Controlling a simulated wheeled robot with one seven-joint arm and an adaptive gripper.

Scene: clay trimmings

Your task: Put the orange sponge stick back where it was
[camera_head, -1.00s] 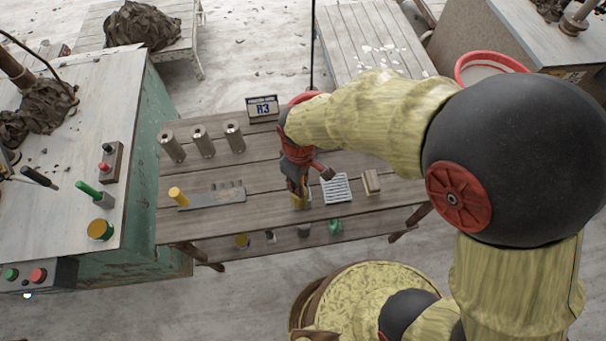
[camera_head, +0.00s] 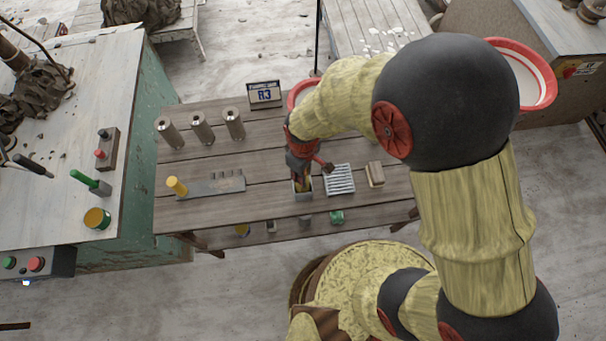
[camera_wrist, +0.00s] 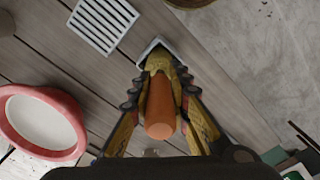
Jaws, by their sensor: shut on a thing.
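The orange sponge stick (camera_wrist: 161,108) is between the fingers of my gripper (camera_wrist: 166,100) in the wrist view. Its rounded orange end faces the camera and its far end is hidden. My gripper (camera_head: 302,182) points down at a small grey square container (camera_head: 303,195) on the plank table. The container's pale rim (camera_wrist: 150,48) shows just beyond the fingertips in the wrist view. I cannot tell how far the stick reaches into it. A grey slotted rack (camera_head: 215,187) lies to the left, with a yellow stick (camera_head: 177,187) upright at its left end.
A white grate (camera_head: 339,179) and a tan block (camera_head: 375,174) sit right of the container. A red-rimmed bowl (camera_wrist: 42,122) is nearby. The planks between rack and cylinders are clear.

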